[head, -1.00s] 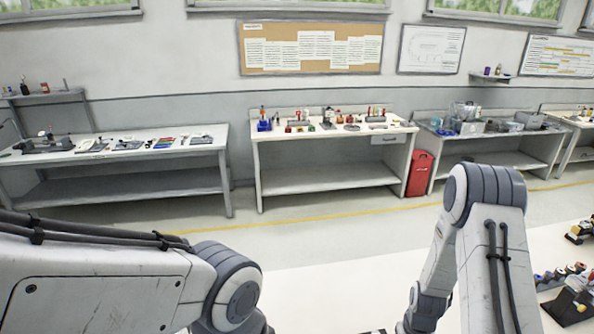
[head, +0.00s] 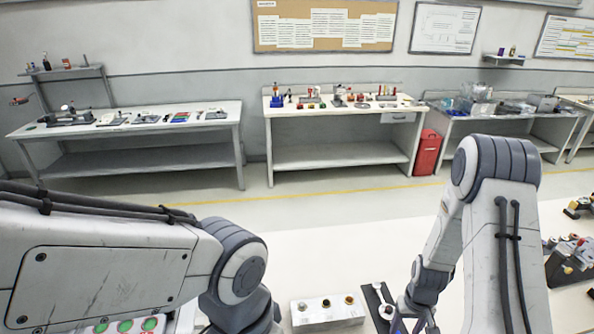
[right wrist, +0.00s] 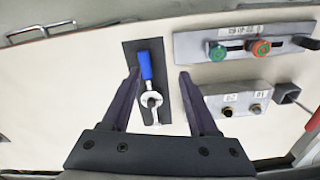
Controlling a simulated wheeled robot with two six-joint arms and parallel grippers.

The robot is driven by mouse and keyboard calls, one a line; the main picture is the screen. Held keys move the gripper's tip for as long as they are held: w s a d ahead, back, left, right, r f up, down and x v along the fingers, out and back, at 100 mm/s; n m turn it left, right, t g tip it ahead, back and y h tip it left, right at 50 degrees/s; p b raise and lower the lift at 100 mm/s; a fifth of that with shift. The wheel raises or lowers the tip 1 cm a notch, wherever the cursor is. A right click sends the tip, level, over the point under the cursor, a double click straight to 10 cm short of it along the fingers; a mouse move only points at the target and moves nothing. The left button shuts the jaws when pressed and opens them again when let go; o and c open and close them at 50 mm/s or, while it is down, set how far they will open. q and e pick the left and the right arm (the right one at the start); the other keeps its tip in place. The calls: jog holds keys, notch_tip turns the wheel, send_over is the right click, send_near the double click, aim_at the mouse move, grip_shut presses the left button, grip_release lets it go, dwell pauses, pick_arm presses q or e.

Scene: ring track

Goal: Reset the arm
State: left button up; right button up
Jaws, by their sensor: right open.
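My right gripper (right wrist: 158,73) is open in the right wrist view, with its dark fingers apart. A tool with a blue handle and a metal ring (right wrist: 151,98) lies on a dark pad (right wrist: 130,55) in the gap between the fingers as seen from there, apparently not gripped. In the head view my right arm (head: 492,215) reaches down to the bottom edge, where its wrist shows beside the dark pad (head: 371,296). My left arm (head: 110,255) crosses the lower left of the head view; its gripper is out of sight.
A grey box with round fittings (head: 327,312) stands by the pad. Black fixtures (head: 568,265) stand at right. Workbenches (head: 340,155) and a red bin (head: 428,153) are across the floor.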

jog(key=s+a+r+n+b, duration=0.25)
jog(key=a+r, duration=0.25)
jog(key=a, duration=0.3)
jog(key=s+a+r+n+b, duration=0.1)
jog(key=a+r+n+b, duration=0.15)
jog(key=a+r, duration=0.4)
jog(key=s+a+r+n+b, duration=0.1)
jog(key=s+a, duration=0.3)
jog(key=s, duration=0.4)
jog(key=s+a+r+n+y+b, duration=0.1)
jog(key=s+a+r+n+b, duration=0.1)
jog(key=s, duration=0.5)
jog(key=shift+s+a+r+b, duration=0.35)
jog(key=shift+a+r+b, duration=0.45)
jog(key=shift+a+b, duration=0.3)
